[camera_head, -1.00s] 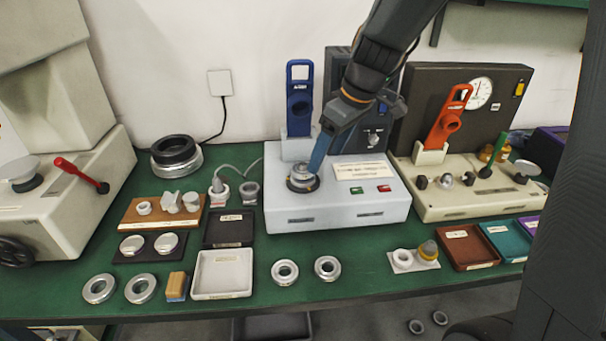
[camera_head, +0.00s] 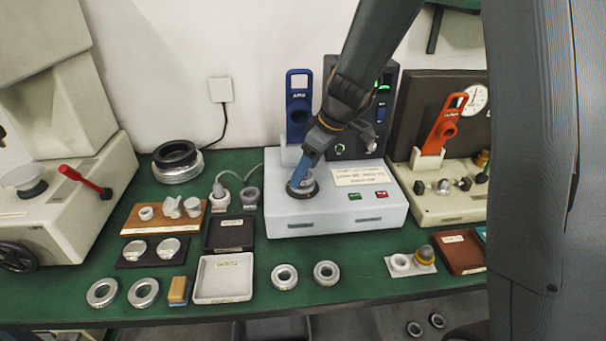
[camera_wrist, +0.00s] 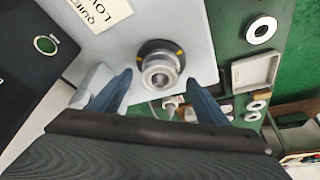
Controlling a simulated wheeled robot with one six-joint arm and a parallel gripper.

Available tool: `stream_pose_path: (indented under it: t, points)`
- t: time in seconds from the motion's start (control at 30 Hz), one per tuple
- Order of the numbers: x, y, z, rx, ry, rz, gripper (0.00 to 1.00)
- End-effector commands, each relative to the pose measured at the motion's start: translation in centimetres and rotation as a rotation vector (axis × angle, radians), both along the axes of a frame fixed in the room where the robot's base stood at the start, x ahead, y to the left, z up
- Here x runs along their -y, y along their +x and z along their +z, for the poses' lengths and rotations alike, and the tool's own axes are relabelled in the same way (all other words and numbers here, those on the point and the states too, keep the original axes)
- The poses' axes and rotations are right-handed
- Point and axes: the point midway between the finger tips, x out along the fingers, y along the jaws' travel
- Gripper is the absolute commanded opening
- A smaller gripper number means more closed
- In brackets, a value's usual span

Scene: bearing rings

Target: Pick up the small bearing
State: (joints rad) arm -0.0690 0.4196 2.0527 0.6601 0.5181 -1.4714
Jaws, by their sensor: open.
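A small metal bearing (camera_wrist: 160,72) sits on the dark round spindle seat (camera_wrist: 146,50) of the light grey tester (camera_head: 338,205). My gripper (camera_wrist: 160,78) is open in the wrist view, with one blue finger on each side of the bearing. A gap shows between each finger and the ring. In the head view my gripper (camera_head: 302,172) is low over the spindle, and its fingers hide most of the bearing. I cannot tell the exact height of the fingertips against the ring.
A blue upright tool (camera_head: 297,105) stands close behind the spindle. A white tray (camera_head: 223,278) and loose rings (camera_head: 285,277) lie in front of the tester. A beige tester (camera_head: 436,205) with an orange tool (camera_head: 443,125) stands to the right. Some green bench is clear in front.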

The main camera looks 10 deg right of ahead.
Motion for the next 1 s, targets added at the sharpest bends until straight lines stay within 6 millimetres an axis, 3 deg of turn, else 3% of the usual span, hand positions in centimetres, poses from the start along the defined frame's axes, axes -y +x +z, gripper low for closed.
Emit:
stream_pose_path:
  t: [0.3,0.6,1.0]
  points:
    - [-0.13,0.09,-0.36,0.001,-0.001,0.0,0.68]
    - [-0.12,0.08,-0.34,0.001,-0.001,0.0,0.18]
    - [-0.13,0.18,0.42,0.004,0.0,0.0,0.18]
